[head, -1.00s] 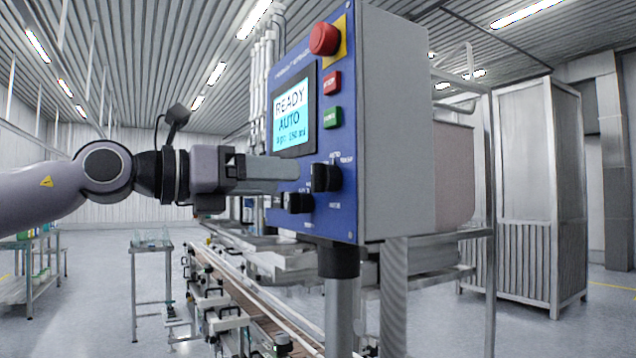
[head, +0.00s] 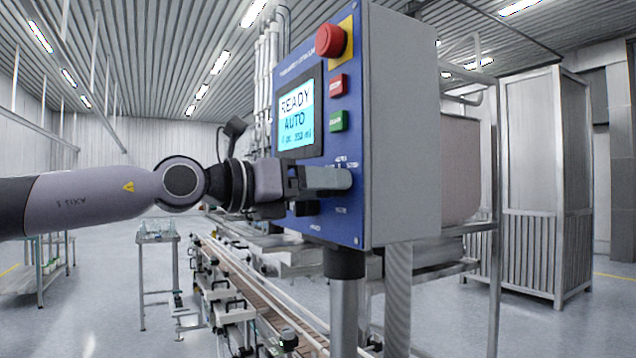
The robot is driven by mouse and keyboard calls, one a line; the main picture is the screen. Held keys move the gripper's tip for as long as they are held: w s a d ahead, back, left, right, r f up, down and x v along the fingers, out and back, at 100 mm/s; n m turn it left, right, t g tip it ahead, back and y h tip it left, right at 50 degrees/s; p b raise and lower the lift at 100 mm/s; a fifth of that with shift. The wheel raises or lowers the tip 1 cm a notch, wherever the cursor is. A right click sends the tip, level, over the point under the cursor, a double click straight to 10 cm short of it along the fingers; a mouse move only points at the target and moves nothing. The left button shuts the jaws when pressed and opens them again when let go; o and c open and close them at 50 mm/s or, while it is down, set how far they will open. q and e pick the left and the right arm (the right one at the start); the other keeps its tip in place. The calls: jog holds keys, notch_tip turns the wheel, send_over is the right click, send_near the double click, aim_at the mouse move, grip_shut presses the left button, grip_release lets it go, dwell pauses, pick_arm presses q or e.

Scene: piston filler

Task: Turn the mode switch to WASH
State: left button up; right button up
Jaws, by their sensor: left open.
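The blue control panel (head: 352,120) faces left, and its screen (head: 296,118) reads READY and AUTO. My left gripper (head: 335,180) is open in front of the lower part of the panel, its fingers reaching right across the spot of the upper black knob. That knob, beside small white labels, is hidden behind the fingers, so its pointing direction cannot be told. A second black knob (head: 303,208) shows partly below the gripper. Whether the fingers touch the upper knob cannot be told. My right gripper is not in view.
A red emergency button (head: 330,41), a red button (head: 338,85) and a green button (head: 338,121) sit higher on the panel. A conveyor (head: 250,310) runs below. A small side table (head: 158,238) stands at left, with open floor around it.

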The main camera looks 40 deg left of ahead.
pick_arm(q)
jog(key=c, duration=1.1)
jog(key=shift+o, duration=0.2)
jog(key=shift+f+m+b, duration=0.15)
jog(key=shift+m+b, duration=0.45)
jog(key=shift+a+m+b, duration=0.15)
jog(key=shift+m+b, duration=1.45)
jog(key=shift+m, duration=2.2)
jog(key=shift+r, duration=0.2)
